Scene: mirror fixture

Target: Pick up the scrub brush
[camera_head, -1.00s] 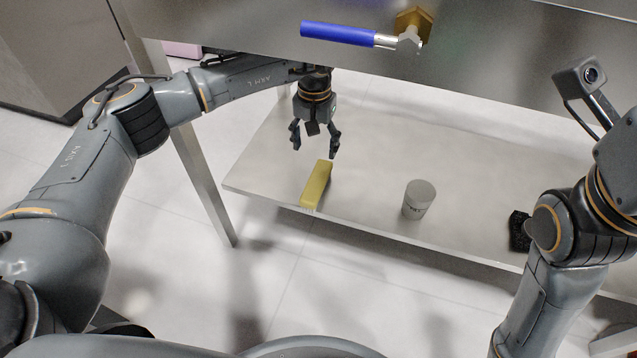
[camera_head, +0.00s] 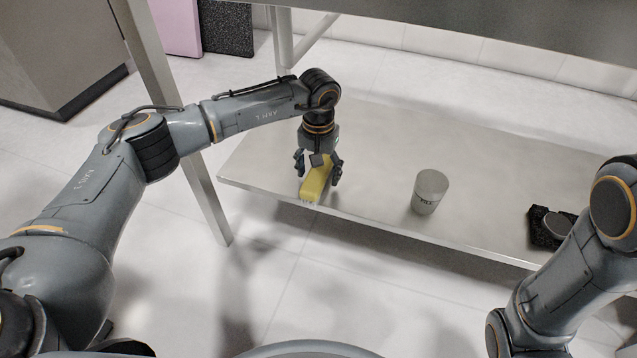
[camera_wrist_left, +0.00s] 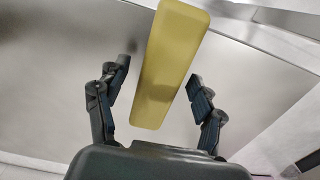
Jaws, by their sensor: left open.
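The scrub brush, a yellow block (camera_head: 316,184) with pale bristles just showing at its near end, lies on the lower metal shelf near its front left edge. My left gripper (camera_head: 317,174) is open above the brush, one finger on each side of it. In the left wrist view the yellow block (camera_wrist_left: 168,62) lies between the open fingers of the left gripper (camera_wrist_left: 158,78), with a gap on both sides. My right arm shows at the right, but its gripper is out of view.
A grey cup (camera_head: 430,191) stands on the shelf (camera_head: 370,160) to the right of the brush. A table leg (camera_head: 190,150) stands left of the shelf. An upper table overhangs behind.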

